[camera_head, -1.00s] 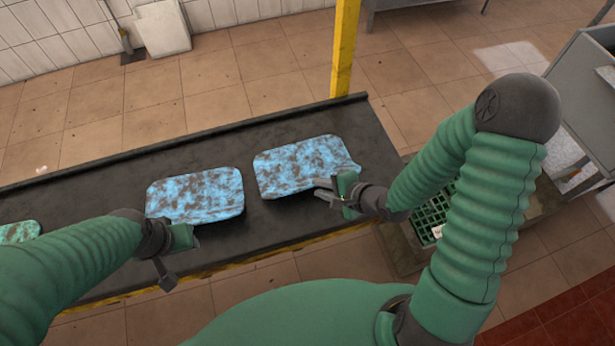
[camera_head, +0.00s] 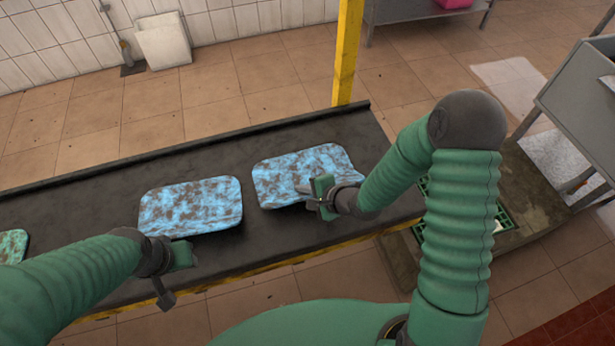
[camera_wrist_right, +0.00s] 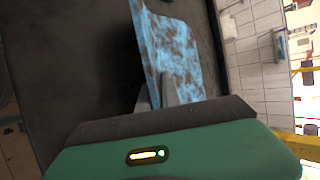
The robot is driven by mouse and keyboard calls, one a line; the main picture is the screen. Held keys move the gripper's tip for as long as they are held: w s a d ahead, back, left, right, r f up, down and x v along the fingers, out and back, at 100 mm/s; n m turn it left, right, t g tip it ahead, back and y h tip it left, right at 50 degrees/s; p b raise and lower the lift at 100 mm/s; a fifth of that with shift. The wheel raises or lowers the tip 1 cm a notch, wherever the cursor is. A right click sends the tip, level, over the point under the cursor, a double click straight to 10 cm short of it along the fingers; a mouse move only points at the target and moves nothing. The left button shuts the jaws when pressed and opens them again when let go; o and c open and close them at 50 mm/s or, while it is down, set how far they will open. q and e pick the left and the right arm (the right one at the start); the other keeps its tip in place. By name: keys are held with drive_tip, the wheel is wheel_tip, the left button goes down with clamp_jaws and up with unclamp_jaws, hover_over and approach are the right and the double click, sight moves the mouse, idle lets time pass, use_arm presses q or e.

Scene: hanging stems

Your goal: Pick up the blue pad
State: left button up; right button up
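Two blue pads with brown blotches lie on the dark conveyor top. The right blue pad (camera_head: 305,170) lies with its front edge beside my right gripper (camera_head: 303,189). In the right wrist view this pad (camera_wrist_right: 178,50) runs down to the two grey fingertips (camera_wrist_right: 157,92), with its edge appearing between them. A narrow gap shows between these fingers; I cannot see any firm hold. The left blue pad (camera_head: 190,205) lies flat, apart from both grippers. My left gripper (camera_head: 168,285) hangs near the conveyor's front edge, and its fingers are too unclear to judge.
A greenish pad (camera_head: 12,246) lies at the far left of the conveyor (camera_head: 100,190). A yellow post (camera_head: 347,50) rises behind the conveyor. A green crate (camera_head: 500,219) is at the right, partly behind my right arm. A grey metal bin (camera_head: 580,90) stands further right.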

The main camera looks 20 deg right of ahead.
drive_tip(key=shift+a, duration=0.25)
clamp_jaws()
use_arm(q)
drive_tip(key=shift+a, duration=0.25)
use_arm(e)
drive_tip(key=shift+d, duration=0.1)
use_arm(q)
drive_tip(key=shift+d, duration=0.2)
use_arm(e)
drive_tip(key=shift+d, duration=0.2)
